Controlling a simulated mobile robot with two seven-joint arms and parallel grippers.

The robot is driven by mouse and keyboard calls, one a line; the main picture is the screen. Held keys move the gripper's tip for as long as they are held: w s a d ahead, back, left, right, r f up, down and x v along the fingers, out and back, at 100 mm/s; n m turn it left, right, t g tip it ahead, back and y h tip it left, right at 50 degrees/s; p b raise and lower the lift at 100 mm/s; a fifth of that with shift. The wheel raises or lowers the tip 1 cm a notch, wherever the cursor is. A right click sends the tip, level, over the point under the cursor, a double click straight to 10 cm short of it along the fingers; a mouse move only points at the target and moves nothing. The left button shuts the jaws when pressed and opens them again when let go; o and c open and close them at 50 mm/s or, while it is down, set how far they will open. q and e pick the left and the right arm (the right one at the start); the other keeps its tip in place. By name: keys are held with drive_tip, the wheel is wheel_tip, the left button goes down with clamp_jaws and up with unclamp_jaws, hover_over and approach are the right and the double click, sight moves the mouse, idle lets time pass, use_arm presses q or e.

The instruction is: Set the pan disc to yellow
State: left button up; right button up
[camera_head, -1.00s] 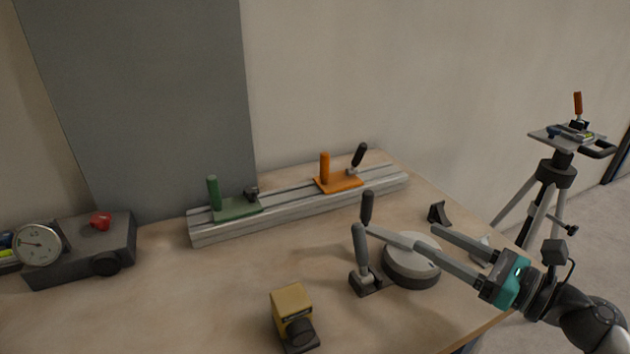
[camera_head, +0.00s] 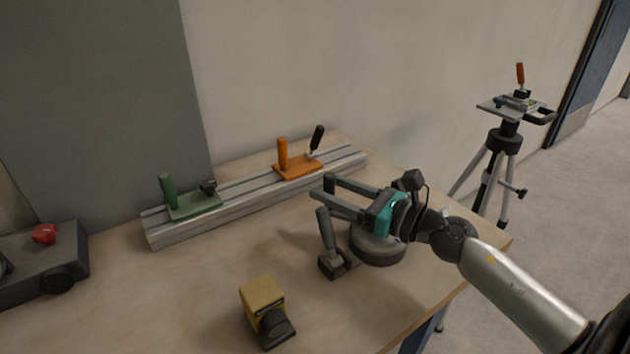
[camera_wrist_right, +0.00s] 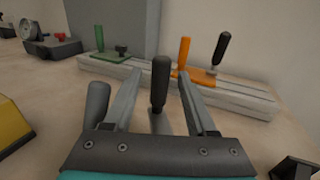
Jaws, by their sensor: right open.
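The round pan disc (camera_head: 377,251) sits on the table, with a pale top and a dark base. My right gripper and wrist hide most of its top, and no yellow mark on it shows. A dark upright handle (camera_head: 329,182) stands at the disc's far left side. My right gripper (camera_head: 322,190) is open over the disc, its fingers pointing left toward the handle. In the right wrist view, the black handle (camera_wrist_right: 160,78) stands between the two fingers, with a gap on each side. My left gripper is not in view.
A grey lever (camera_head: 326,228) on a dark base stands just left of the disc. A yellow block (camera_head: 262,294) lies nearer the front. A rail (camera_head: 255,208) with green and orange clamps runs behind. A tripod (camera_head: 503,140) stands beyond the table's right edge.

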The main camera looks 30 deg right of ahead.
drive_tip(key=shift+x, duration=2.1)
clamp_jaws()
